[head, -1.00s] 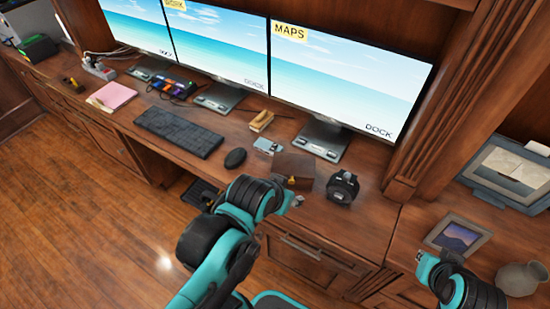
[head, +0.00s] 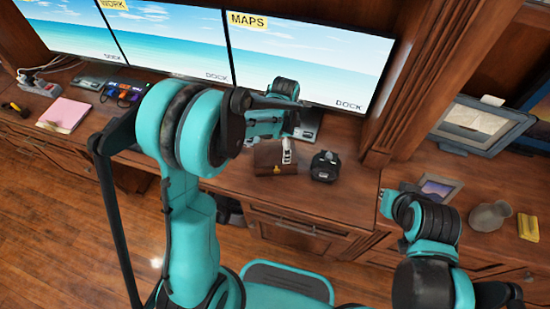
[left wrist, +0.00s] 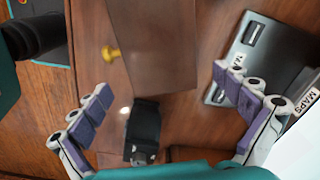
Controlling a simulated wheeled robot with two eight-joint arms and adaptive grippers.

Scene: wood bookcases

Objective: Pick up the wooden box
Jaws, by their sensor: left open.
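The wooden box (head: 275,158) is small and dark brown with a gold clasp, and sits on the desk below the right monitor. It also shows in the left wrist view (left wrist: 152,45), at the top centre with its clasp to the left. My left gripper (left wrist: 165,86) is open, its purple-padded fingers spread to either side of the picture's middle with the box beyond and between them, nothing held. In the head view my left gripper (head: 288,150) hangs over the box, partly hidden by my arm. My right gripper (head: 386,203) is at the lower right, its jaws unclear.
A black rounded object (head: 325,166) stands close to the right of the box. A monitor stand (left wrist: 258,52) is close by in the wrist view. A picture frame (head: 438,188) and a vase (head: 491,216) are at the right. Some bare desk (head: 352,190) lies right of the black object.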

